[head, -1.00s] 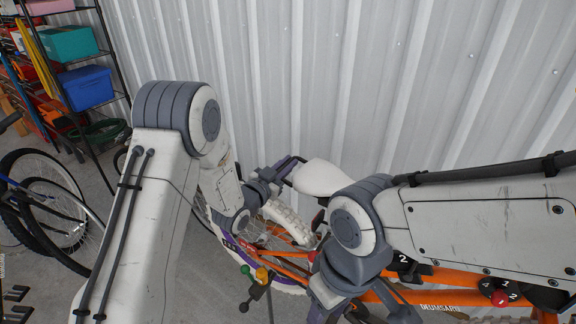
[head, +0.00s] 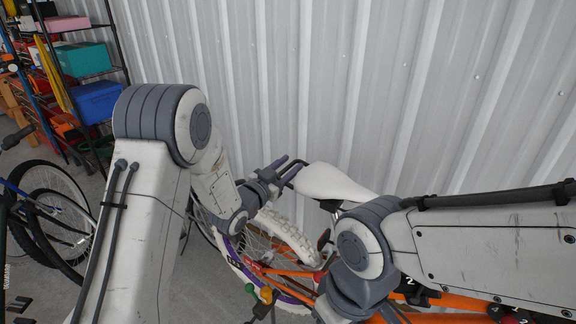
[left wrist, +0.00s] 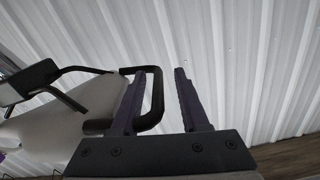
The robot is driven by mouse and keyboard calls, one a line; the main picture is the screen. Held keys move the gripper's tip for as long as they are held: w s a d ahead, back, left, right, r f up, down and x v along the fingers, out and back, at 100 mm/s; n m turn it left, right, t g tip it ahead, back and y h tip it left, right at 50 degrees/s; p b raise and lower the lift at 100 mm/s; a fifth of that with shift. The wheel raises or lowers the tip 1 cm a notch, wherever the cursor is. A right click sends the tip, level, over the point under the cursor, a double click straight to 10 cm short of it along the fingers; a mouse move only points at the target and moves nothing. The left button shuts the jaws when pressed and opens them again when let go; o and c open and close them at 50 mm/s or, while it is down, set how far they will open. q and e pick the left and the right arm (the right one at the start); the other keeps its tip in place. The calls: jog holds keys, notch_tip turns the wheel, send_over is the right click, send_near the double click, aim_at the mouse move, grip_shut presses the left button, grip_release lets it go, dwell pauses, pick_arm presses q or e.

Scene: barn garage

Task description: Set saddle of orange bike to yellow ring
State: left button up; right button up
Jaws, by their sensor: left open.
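The orange bike (head: 455,300) stands against the metal wall, partly hidden by my arms. Its white saddle (head: 330,182) shows in front of the wall and fills the left of the left wrist view (left wrist: 75,105). A black loop handle (left wrist: 157,95) sticks out from the saddle's end. My left gripper (head: 284,167) is open at this end. In the left wrist view, one purple finger overlaps the loop's side and the other is beyond it, so the loop's end lies between the fingers (left wrist: 157,84). My right gripper is out of view. I cannot make out a yellow ring; the seat post is mostly hidden.
Red, green and yellow knobs (head: 265,294) show by the bike's wheel. Another bike's wheels (head: 50,215) stand at the left. A shelf with boxes (head: 97,102) stands at the back left. The corrugated wall (head: 300,80) is close behind the saddle.

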pick_arm(q)
jog(key=shift+s+a+f, duration=0.1)
jog(key=shift+s+a, duration=0.15)
jog(key=shift+s, duration=0.1)
jog(key=b+v, duration=0.3)
jog(key=v, duration=0.6)
jog(key=shift+s, duration=0.2)
jog(key=shift+a, duration=0.1)
